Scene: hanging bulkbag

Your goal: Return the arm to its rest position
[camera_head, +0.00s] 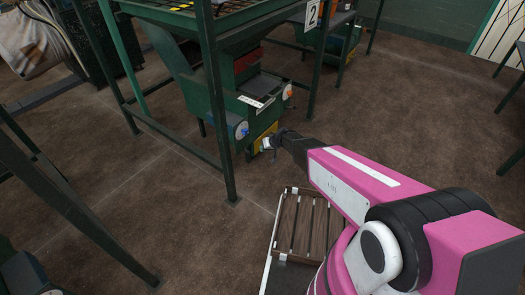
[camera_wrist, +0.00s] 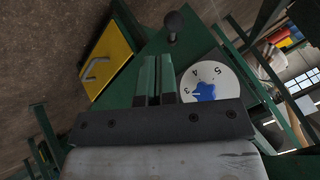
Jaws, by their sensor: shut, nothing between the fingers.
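My pink arm reaches forward from the lower right in the head view. My gripper (camera_head: 267,145) is at its far end, in front of the yellow panel low on the green machine (camera_head: 222,97). In the wrist view the two green fingers of my gripper (camera_wrist: 155,78) lie side by side, shut and empty. Beyond them are a white numbered dial with a blue star knob (camera_wrist: 206,92), a black ball knob (camera_wrist: 174,22) and a yellow panel (camera_wrist: 108,60) with a handle. I cannot tell whether the fingertips touch the machine.
Green frame legs (camera_head: 215,110) stand left of my gripper. A wooden slatted pallet (camera_head: 300,222) lies below my arm. A second machine (camera_head: 335,42) stands behind, near a sign marked 2. A pale bulk bag (camera_head: 30,45) hangs at upper left. Brown floor on the right is open.

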